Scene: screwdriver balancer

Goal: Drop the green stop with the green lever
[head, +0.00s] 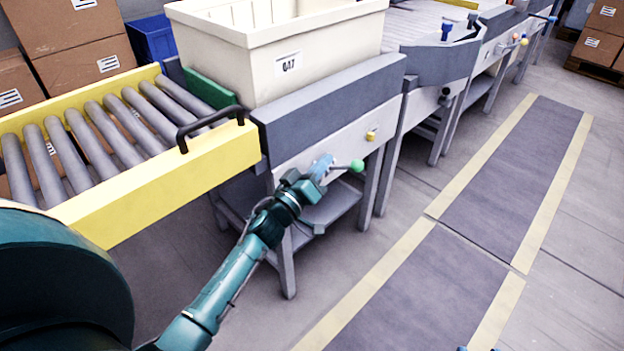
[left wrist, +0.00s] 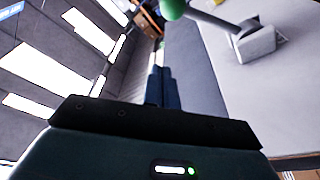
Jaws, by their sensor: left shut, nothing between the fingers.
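The green lever shows its round green knob (head: 357,166) on a short rod at the front of the grey conveyor station. In the left wrist view the knob (left wrist: 174,8) is at the top edge, with its rod running right to a grey block (left wrist: 257,42). The green stop (head: 212,88) is an upright plate between the roller section and the cream bin; the bin hides part of it. My left gripper (head: 324,163) is shut and empty, just left of the knob in the head view. Its closed fingers (left wrist: 161,75) point toward the knob with a visible gap.
The cream bin (head: 280,55) labelled 047 stands on the station. A yellow-sided roller cart (head: 170,185) with a black handle (head: 208,127) adjoins it at left. A yellow knob (head: 371,135) sits right of the lever. Small blue tips at the bottom edge may be my right gripper (head: 478,349).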

